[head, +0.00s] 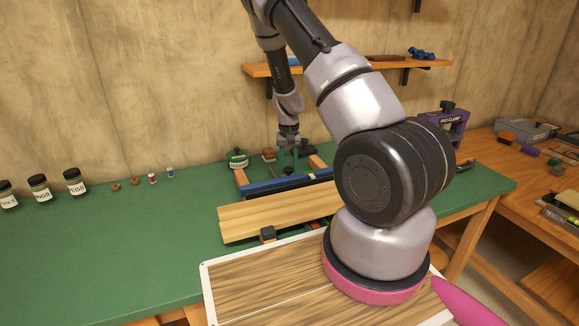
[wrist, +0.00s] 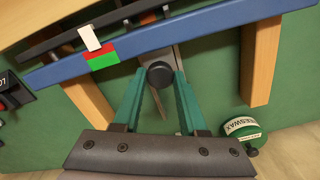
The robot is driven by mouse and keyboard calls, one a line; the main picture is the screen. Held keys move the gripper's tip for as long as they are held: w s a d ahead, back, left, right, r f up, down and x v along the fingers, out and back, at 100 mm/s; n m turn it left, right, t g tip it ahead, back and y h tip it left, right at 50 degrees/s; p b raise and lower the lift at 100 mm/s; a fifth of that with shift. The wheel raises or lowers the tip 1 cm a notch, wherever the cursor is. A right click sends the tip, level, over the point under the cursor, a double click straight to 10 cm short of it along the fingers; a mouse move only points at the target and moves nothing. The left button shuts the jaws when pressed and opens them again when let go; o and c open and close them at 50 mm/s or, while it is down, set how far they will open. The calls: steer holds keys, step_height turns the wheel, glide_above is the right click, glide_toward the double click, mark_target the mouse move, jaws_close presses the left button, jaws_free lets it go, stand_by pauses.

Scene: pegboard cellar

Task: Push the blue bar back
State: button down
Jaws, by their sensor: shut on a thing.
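The long blue bar (head: 280,186) lies across two wooden rails on the green bench, behind a pale wooden board (head: 275,216). In the wrist view the blue bar (wrist: 170,39) crosses the upper part and carries a red and green mark (wrist: 102,56). A white strip (wrist: 90,38) on a dark bar sits beside this mark, nearer its red part. My gripper (head: 288,168) is behind the blue bar in the head view. In the wrist view its green fingers (wrist: 159,76) are shut on a round black knob (wrist: 160,74) close to the bar.
A green beeswax tin (wrist: 240,136) stands beside one rail (wrist: 261,62); it also shows in the head view (head: 237,159). Several jars (head: 40,188) and small items are on the left bench. A purple clamp (head: 450,121) stands at right. The green bench is clear left of the board.

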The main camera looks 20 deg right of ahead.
steer(key=w, duration=0.7)
steer(key=shift+c, duration=2.2)
jaws_free()
